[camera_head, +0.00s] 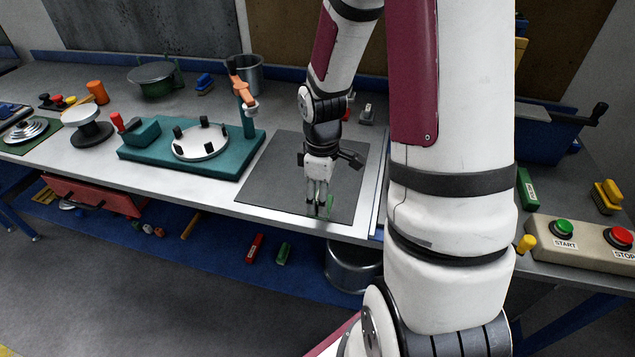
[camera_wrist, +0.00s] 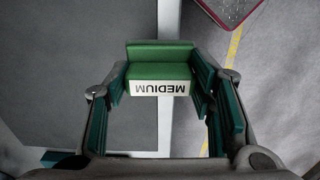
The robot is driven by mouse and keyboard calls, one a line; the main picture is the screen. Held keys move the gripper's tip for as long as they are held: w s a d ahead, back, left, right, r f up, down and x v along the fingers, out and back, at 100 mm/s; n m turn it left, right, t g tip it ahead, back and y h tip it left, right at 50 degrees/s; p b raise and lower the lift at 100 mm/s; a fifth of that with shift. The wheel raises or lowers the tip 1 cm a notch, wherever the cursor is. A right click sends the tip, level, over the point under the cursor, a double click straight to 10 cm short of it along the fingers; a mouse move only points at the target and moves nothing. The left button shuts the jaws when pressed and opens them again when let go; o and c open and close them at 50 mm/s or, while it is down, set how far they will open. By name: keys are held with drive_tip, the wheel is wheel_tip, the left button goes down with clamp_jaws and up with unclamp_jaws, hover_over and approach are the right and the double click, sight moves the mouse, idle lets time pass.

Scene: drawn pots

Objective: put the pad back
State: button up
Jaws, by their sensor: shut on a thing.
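My gripper (camera_head: 318,200) is over the front part of the dark grey mat on the bench. It is shut on a green pad (camera_wrist: 160,66) marked MEDIUM, whose lettering reads upside down in the wrist view. In that view my gripper's (camera_wrist: 161,88) fingers stand on either side of the pad. In the head view, the held pad shows only as a small green patch at the fingertips. Whether it touches the mat is unclear.
The mat (camera_head: 270,180) is otherwise bare, near the bench's front edge. A teal fixture (camera_head: 235,165) with a round white plate stands left. Another green labelled block (camera_head: 527,190) lies right, near the START/STOP box (camera_head: 590,243). Red (camera_head: 255,247) and green (camera_head: 283,253) blocks lie below the bench.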

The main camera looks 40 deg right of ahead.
drive_tip(key=w+d, duration=0.1)
drive_tip(key=w, duration=0.1)
drive_tip(key=w+d, duration=0.2)
drive_tip(key=w, duration=0.1)
drive_tip(key=w+d+f, duration=0.1)
drive_tip(key=w, duration=0.1)
drive_tip(key=shift+w+d, duration=0.3)
drive_tip(key=shift+f+p, duration=0.4)
drive_tip(key=shift+f, duration=1.3)
drive_tip(key=o, duration=1.1)
drive_tip(key=shift+f, duration=0.1)
